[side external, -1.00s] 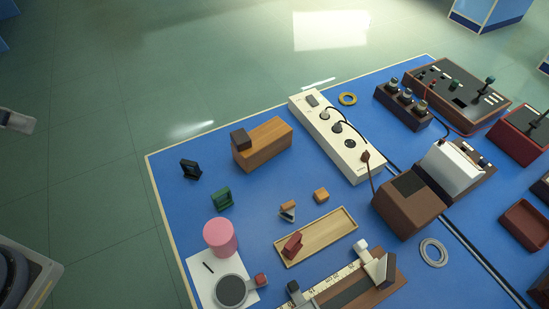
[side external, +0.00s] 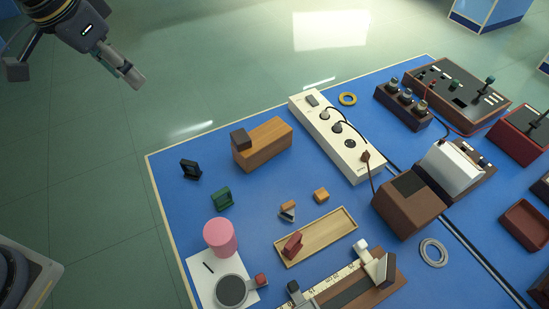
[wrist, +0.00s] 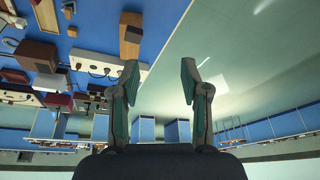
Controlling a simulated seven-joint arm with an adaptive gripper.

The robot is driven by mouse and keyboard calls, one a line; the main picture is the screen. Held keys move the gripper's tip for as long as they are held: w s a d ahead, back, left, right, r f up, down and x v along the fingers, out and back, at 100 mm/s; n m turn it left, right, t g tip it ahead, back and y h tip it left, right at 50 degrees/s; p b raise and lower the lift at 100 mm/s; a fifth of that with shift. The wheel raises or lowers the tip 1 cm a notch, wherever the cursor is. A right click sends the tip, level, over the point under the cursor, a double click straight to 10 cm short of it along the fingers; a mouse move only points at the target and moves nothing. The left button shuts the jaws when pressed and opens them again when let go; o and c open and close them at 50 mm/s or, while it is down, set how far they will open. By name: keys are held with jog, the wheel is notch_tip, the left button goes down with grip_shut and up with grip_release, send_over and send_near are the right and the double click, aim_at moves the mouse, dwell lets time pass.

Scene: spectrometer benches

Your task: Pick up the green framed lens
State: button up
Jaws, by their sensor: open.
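The green framed lens (side external: 221,199) stands upright on the blue table, left of centre in the side view, just above the pink cylinder (side external: 221,237). A similar black framed piece (side external: 190,169) stands a little above and left of it. My gripper (side external: 134,78) is at the upper left of the side view, off the table and well apart from the lens. In the wrist view my gripper (wrist: 160,85) is open, with nothing between its fingers. I cannot make out the green framed lens in the wrist view.
A wooden block (side external: 263,146) with a dark cube stands right of the framed pieces. A white power strip (side external: 350,160), a wooden tray (side external: 335,232) holding a red piece, and small orange blocks (side external: 321,196) lie further right.

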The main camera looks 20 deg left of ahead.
jog(key=w+d+f+m+g, duration=0.2)
jog(key=d+f, duration=0.6)
jog(key=m+g+y, duration=0.1)
jog(key=m+g, duration=0.1)
send_over(220, 192)
notch_tip(220, 192, down, 8)
notch_tip(220, 192, down, 10)
jog(key=shift+n, duration=0.3)
jog(key=shift+f, duration=3)
grip_shut()
